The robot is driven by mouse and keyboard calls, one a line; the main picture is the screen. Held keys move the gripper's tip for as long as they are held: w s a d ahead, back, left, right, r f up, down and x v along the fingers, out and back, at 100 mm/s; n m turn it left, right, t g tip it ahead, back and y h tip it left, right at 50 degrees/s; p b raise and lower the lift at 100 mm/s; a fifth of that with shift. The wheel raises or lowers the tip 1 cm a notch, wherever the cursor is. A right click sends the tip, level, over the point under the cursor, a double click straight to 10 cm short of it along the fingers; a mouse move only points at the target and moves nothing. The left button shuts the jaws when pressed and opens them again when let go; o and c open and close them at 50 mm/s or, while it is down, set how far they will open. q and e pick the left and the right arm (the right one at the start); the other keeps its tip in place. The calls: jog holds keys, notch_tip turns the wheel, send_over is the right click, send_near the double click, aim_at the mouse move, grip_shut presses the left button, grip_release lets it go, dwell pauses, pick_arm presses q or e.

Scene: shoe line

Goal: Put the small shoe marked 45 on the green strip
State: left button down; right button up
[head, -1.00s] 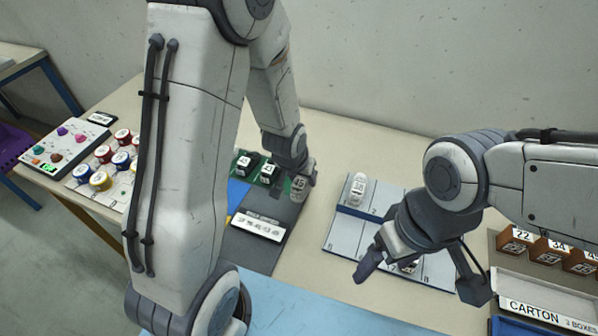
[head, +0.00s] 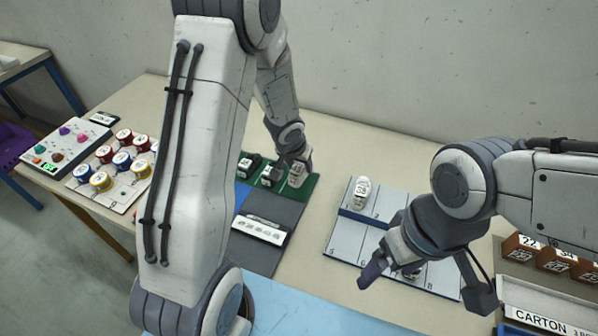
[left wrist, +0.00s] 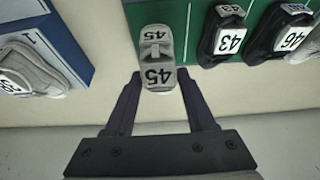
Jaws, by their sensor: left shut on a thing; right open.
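The small grey shoe marked 45 (left wrist: 157,58) is between the fingers of my left gripper (left wrist: 160,85), which is shut on it. In the left wrist view it overlaps the end of the green strip (left wrist: 185,12); I cannot tell whether it touches the strip. In the head view the shoe (head: 297,175) is at the right end of the green strip (head: 311,184). Black shoes marked 43 (left wrist: 228,36) and 46 (left wrist: 285,35) are on the strip beside it. My right gripper (head: 372,268) is open over the grey numbered board.
Coloured round tins (head: 122,160) and a control panel (head: 65,142) are at left.

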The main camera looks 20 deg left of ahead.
pick_arm(q)
jog(key=shift+w+a+f, duration=0.15)
jog(key=shift+a+f, duration=0.05)
jog(key=shift+f, duration=0.25)
notch_tip(320, 180, down, 3)
jog(key=b, duration=0.4)
jog(key=shift+f, duration=0.2)
jog(key=shift+f, duration=0.1)
jog(key=shift+f, duration=0.2)
jog(key=shift+c, duration=1.2)
grip_release()
jog(key=shift+r, duration=0.1)
